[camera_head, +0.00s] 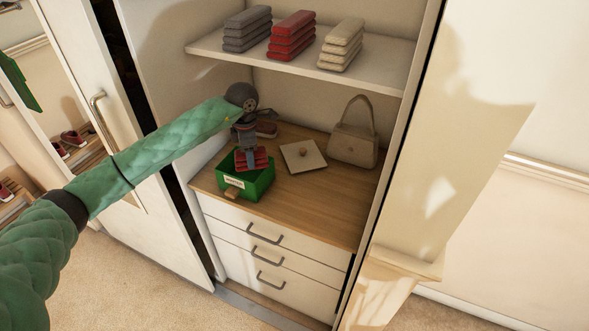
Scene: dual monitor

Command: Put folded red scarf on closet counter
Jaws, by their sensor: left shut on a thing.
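My left gripper (247,150) points down over the open green box on the closet counter (318,212). It is shut on a folded red scarf (261,161), which is at the mouth of the green box (259,186); I cannot tell whether the scarf touches the box. A stack of folded red scarves (292,37) lies on the shelf above, between a grey stack and a beige stack. My right gripper is out of view.
The shelf (372,77) overhangs the back. The counter's front right is bare. Drawers (270,242) are below.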

